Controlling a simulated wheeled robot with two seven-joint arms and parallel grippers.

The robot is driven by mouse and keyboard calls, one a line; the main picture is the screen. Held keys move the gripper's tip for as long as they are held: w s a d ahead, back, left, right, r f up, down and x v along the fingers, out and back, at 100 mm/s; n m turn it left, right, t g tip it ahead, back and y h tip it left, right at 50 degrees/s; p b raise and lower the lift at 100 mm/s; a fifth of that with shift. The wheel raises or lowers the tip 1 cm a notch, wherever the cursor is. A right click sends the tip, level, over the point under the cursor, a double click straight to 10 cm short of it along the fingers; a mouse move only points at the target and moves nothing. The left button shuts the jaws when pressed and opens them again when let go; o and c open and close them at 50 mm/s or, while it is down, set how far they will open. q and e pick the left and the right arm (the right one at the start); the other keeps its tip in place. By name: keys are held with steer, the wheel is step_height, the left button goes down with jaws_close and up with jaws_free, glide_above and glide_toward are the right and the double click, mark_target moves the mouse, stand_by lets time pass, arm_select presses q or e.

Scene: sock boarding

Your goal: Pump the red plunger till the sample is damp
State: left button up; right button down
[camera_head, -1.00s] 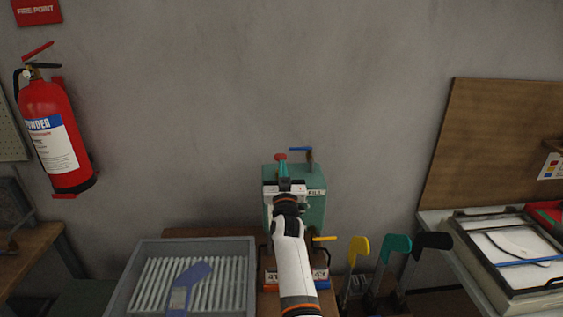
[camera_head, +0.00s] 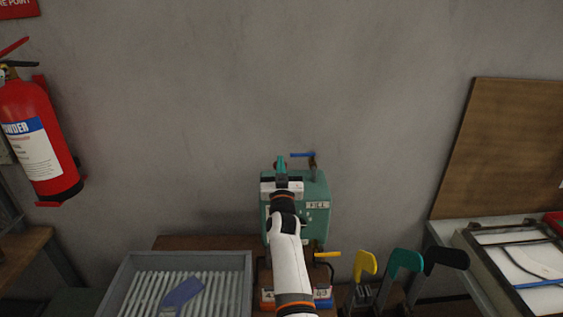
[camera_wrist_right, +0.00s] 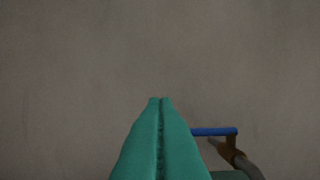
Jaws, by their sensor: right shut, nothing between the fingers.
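The red plunger (camera_head: 275,164) stands at the top of a teal tank (camera_head: 317,192) labelled FILL in the head view. Only a little red shows, since my right gripper's teal fingers hide most of it. My right gripper (camera_head: 281,159) is shut and empty, its tips in line with the plunger head; I cannot tell whether they touch it. The right wrist view shows the shut fingers (camera_wrist_right: 160,100) pointing at the bare wall, with no plunger visible. A blue-violet sock-shaped piece (camera_head: 184,292), perhaps the sample, lies in the grey tray; its dampness cannot be told. My left gripper is not in view.
A blue-handled valve (camera_head: 303,155) rises right of the plunger; its handle (camera_wrist_right: 213,131) is close in the wrist view. A yellow lever (camera_head: 327,255) sticks out below. The ribbed grey tray (camera_head: 246,273) is left; yellow, teal and black foot forms (camera_head: 404,261) stand right.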

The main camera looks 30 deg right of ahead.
steer(key=shift+w, duration=0.1)
steer(key=shift+w+f, duration=0.15)
steer(key=shift+f, duration=0.15)
step_height(320, 180, down, 3)
steer(key=b, duration=0.3)
steer(key=shift+f, duration=0.15)
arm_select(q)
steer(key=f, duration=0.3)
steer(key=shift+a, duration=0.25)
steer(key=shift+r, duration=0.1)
